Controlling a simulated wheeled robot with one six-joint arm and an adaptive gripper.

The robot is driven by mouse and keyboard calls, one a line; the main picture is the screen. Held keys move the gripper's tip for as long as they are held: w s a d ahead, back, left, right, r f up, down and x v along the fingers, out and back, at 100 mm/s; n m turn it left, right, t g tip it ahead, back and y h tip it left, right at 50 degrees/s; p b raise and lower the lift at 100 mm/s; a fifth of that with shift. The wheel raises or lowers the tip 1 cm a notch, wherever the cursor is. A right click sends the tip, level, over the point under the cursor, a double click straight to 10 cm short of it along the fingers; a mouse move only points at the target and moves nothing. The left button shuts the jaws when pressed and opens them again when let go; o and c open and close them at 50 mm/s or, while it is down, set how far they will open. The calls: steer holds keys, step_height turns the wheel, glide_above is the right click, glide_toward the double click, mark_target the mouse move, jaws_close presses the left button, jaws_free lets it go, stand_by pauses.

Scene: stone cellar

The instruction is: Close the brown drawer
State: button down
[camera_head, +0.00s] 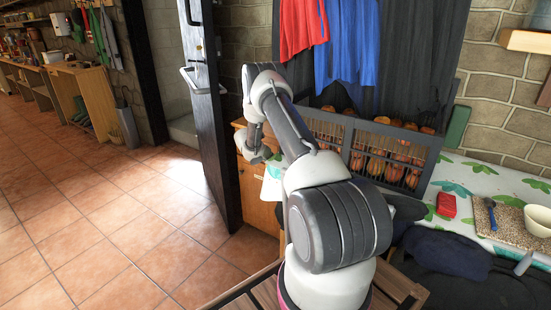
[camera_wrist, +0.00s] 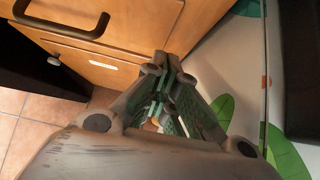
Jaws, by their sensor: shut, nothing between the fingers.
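The brown drawer (camera_wrist: 140,17) is a wooden front with a dark bar handle (camera_wrist: 62,22), at the top of the wrist view. In the head view, its wooden cabinet (camera_head: 258,197) stands between the dark door and the crate, and my arm partly hides the upper part. How far the drawer stands out is not clear. My gripper (camera_head: 256,155) is in front of the cabinet's upper part. In the wrist view my gripper (camera_wrist: 172,68) is shut and empty, its tips close to the drawer's right edge. I cannot tell whether they touch it.
A dark open door (camera_head: 212,120) stands left of the cabinet. A crate of onion-like produce (camera_head: 372,150) sits on the right, beside a leaf-patterned cloth (camera_head: 475,178) with a red item (camera_head: 446,205) and a bowl (camera_head: 538,220). The tiled floor (camera_head: 110,220) at left is clear.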

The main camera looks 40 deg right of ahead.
steer(key=v, duration=1)
steer(key=shift+a, duration=0.2)
